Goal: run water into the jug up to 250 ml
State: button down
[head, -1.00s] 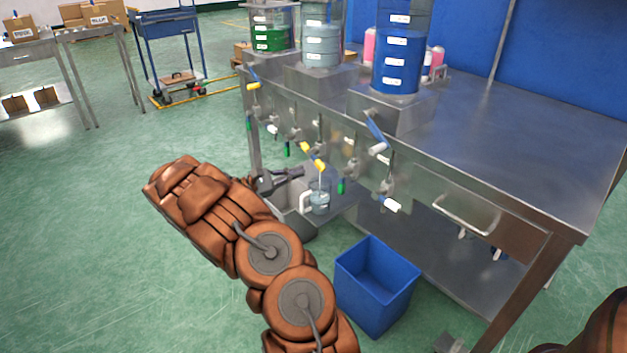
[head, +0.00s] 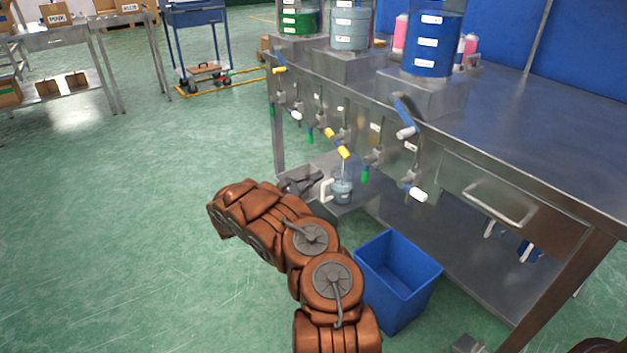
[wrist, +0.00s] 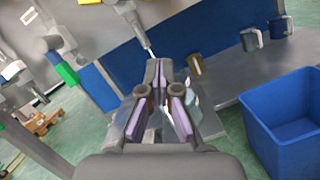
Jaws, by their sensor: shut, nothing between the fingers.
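The clear jug (head: 342,190) with a white handle (head: 326,190) stands on the low shelf under the taps. A thin stream runs down into it from the tap with the yellow-ended lever (head: 337,143). The jug looks bluish-grey inside; its level and marks are too small to read.
A blue bin (head: 398,275) stands on the floor in front of the bench (head: 560,165). Other taps with blue, white and green parts line the bench front. Green, grey and blue tanks (head: 432,45) stand on top. Open floor lies to the left.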

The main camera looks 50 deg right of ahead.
jog(key=s+d+r+b, duration=0.2)
jog(key=s+d+r, duration=0.2)
jog(key=d+r, duration=0.1)
jog(key=shift+d+b, duration=0.2)
jog(key=shift+b, duration=0.15)
dwell(0.4)
jog(key=shift+r, duration=0.15)
